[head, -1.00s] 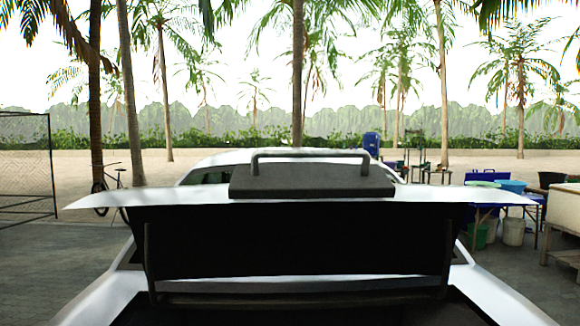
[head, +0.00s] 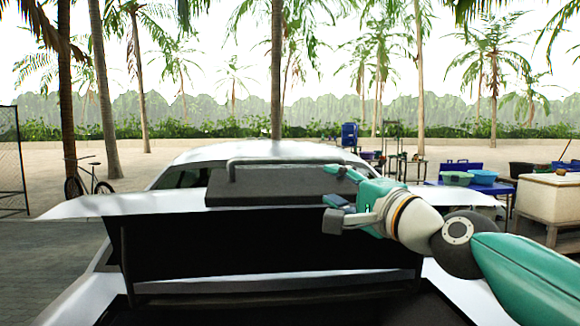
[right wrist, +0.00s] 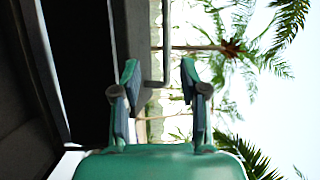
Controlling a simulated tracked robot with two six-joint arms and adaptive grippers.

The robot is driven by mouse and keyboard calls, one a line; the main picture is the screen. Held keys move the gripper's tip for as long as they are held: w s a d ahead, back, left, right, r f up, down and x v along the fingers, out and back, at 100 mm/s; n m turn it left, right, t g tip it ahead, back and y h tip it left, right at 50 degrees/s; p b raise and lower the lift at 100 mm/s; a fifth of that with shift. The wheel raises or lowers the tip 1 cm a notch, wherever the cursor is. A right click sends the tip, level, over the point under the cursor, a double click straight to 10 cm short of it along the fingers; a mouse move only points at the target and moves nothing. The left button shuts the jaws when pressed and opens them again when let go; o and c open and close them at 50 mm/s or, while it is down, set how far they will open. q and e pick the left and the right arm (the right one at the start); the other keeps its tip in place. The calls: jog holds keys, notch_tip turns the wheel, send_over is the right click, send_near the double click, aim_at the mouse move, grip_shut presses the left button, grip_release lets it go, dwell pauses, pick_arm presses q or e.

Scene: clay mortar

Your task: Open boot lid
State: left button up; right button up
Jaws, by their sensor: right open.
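The boot lid (head: 270,245) of a white car (head: 250,151) stands raised, its dark underside facing me and its white edges spreading left and right. A dark slab (head: 265,188) with a bar handle (head: 285,161) is at the lid's top. My right gripper (head: 334,187) is open at the right end of the slab, close to the handle. In the right wrist view, my right gripper (right wrist: 158,80) has its fingers spread, with the handle bar (right wrist: 165,45) showing in the gap; contact cannot be told. My left gripper is out of view.
The open boot is dark below the lid. At right stand a blue table (head: 487,188) with tubs and a pale chest (head: 548,200). A bicycle (head: 88,180) and a mesh fence (head: 12,165) are at left. Sandy ground and palms lie behind.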

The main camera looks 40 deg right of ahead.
aim_at(293, 162)
jog(key=w+d, duration=0.1)
jog(key=w, duration=0.4)
jog(key=w+d+r+p, duration=0.1)
jog(key=w, duration=0.4)
jog(key=w+d+r+p, duration=0.1)
jog(key=w, duration=0.5)
jog(key=shift+d+r, duration=0.1)
jog(key=shift+r, duration=0.15)
jog(key=shift+s, duration=0.1)
grip_shut()
